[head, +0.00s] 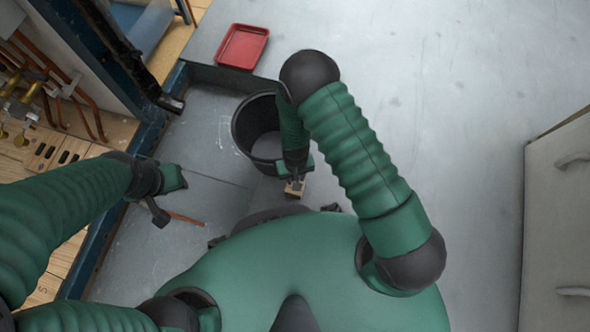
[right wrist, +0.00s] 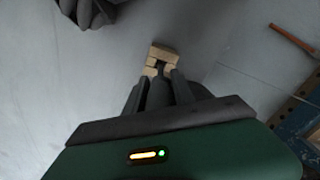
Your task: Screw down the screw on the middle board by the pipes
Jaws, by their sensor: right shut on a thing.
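Copper pipes (head: 62,82) with brass valves run along the wall at the far left in the head view. Light wooden boards (head: 60,152) with dark slots lie by them, partly hidden behind my left arm. I cannot make out a screw on any board. My left gripper (head: 160,212) hangs beside the boards' blue frame, over the grey floor; its fingers are unclear. My right gripper (head: 294,181) is low in front of my body, beside the black bucket. It is shut on a small pale wooden block (head: 294,188), which also shows between the fingertips in the right wrist view (right wrist: 163,52).
The black bucket (head: 242,128) stands on the floor behind my right gripper. A red tray (head: 243,47) lies farther back. A thin orange stick (head: 186,218) lies near my left gripper. A pale cabinet (head: 562,215) stands at right. The floor between is clear.

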